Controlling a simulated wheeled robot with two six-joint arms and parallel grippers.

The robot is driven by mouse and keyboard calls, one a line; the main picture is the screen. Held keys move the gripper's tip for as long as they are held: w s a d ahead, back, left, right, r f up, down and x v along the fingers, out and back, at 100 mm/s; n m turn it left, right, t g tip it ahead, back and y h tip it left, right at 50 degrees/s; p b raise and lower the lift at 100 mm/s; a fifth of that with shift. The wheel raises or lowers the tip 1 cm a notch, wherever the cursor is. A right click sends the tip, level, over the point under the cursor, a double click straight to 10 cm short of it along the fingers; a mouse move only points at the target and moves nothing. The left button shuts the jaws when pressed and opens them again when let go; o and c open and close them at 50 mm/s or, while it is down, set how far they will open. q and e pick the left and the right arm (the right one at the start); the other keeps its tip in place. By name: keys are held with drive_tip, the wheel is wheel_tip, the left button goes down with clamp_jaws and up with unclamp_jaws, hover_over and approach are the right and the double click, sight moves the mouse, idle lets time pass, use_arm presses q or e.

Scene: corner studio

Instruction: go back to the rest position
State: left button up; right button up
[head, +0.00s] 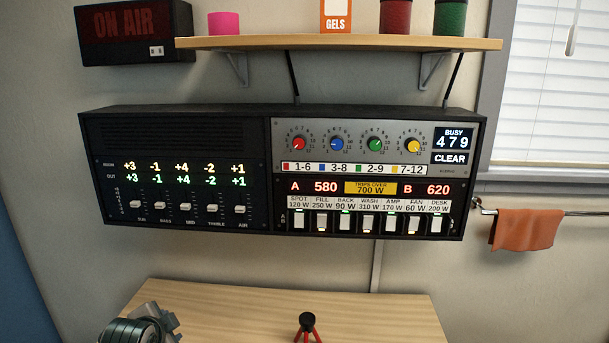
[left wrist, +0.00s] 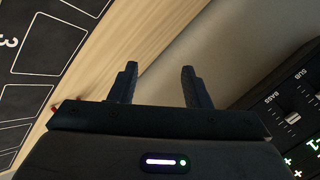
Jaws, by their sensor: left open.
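My left gripper (left wrist: 160,67) shows in the left wrist view. Its two dark fingers stand apart with nothing between them. Beyond them are the wooden table edge and the pale wall. The black wall console (head: 268,175) hangs across the middle of the head view, with sliders on its left half and knobs and switches on its right half. Part of its slider section (left wrist: 292,118) shows at the right of the left wrist view.
A wooden table (head: 380,310) lies below the console, bearing a small red tripod (head: 307,327). A grey and black ringed object (head: 140,327) is cut off at bottom left. A shelf (head: 340,43) is above; an orange towel (head: 524,230) hangs right. A black mat (left wrist: 40,45) shows in the wrist view.

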use_arm(q)
drive_tip(key=s+d+f+n+g, duration=0.1)
drive_tip(key=s+f+n+g, duration=0.3)
drive_tip(key=s, duration=0.7)
drive_tip(key=s+d+f+n, duration=0.1)
drive_tip(key=s+f+n, duration=0.1)
drive_tip(key=s+f, duration=0.65)
drive_tip(key=s+d+f+n+g, duration=0.1)
drive_tip(key=s+f+n+g, duration=0.15)
drive_tip(key=s, duration=1.15)
wheel_tip(320, 180, down, 30)
drive_tip(key=a+n+g, duration=0.1)
drive_tip(key=a, duration=0.2)
drive_tip(key=s+a+f+g, duration=0.1)
drive_tip(key=s+f, duration=1.8)
drive_tip(key=f, duration=0.1)
drive_tip(key=shift+f, duration=0.15)
drive_tip(key=shift+n, duration=0.25)
